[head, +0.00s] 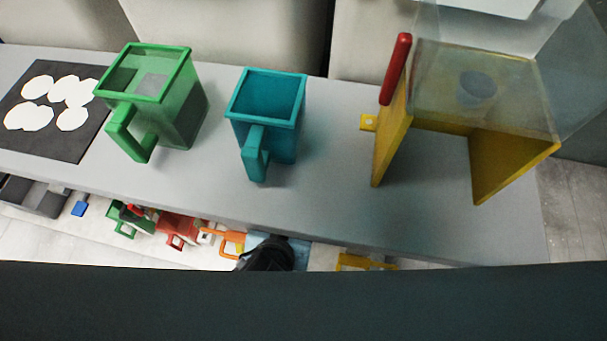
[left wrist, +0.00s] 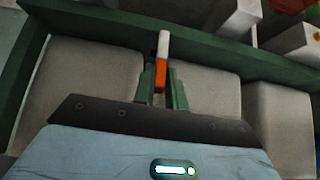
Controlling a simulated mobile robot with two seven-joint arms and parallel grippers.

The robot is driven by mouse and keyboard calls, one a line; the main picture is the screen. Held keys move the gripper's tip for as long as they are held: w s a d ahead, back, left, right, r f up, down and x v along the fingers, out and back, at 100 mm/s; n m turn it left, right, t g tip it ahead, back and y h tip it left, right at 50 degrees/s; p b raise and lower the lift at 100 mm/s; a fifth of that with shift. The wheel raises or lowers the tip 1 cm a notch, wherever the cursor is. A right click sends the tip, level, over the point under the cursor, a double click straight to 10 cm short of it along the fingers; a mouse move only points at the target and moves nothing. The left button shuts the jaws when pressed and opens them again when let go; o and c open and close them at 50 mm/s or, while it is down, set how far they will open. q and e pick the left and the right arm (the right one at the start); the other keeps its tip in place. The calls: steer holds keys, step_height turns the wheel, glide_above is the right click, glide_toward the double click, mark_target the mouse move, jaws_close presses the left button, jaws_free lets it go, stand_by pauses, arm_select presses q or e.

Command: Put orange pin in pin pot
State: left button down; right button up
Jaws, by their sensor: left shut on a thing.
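The orange pin (left wrist: 161,72) is in the left wrist view, with an orange lower part and a white upper part. My left gripper (left wrist: 162,88) has green fingers and is shut on its orange part. The pin stands along the fingers' direction and sticks out beyond the tips. I cannot tell from the pictures which vessel is the pin pot. In the head view a green jug (head: 178,110) and a teal jug (head: 280,140) stand open on the grey bench. My right gripper is not in view.
A yellow press (head: 490,170) with a red handle (head: 396,68) stands at the bench's right. A black mat (head: 60,142) with several white pieces lies at the left. Below the front edge are a red vessel (head: 178,227), an orange handled thing (head: 230,240) and other small items.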

arm_select(q)
steer(key=w+d+f+b, duration=0.1)
steer(key=w+f, duration=0.1)
steer(key=w, duration=0.4)
steer(key=w+d+f+b, duration=0.1)
steer(key=w+f, duration=0.1)
steer(key=w, duration=0.5)
steer(key=shift+w+d, duration=0.2)
steer(key=shift+d, duration=0.15)
steer(key=shift+w+d+f+g+b, duration=0.1)
steer(key=shift+w+f+g+b, duration=0.1)
steer(key=shift+w+f+g, duration=0.25)
steer(key=shift+w+d+f+g+b, duration=0.1)
steer(key=shift+w+f+g+b, duration=0.15)
steer(key=shift+w, duration=0.25)
steer(key=shift+w+d+f+g+y+b, duration=0.1)
steer(key=shift+w+f+g+y+b, duration=0.3)
steer(key=shift+f+g, duration=0.5)
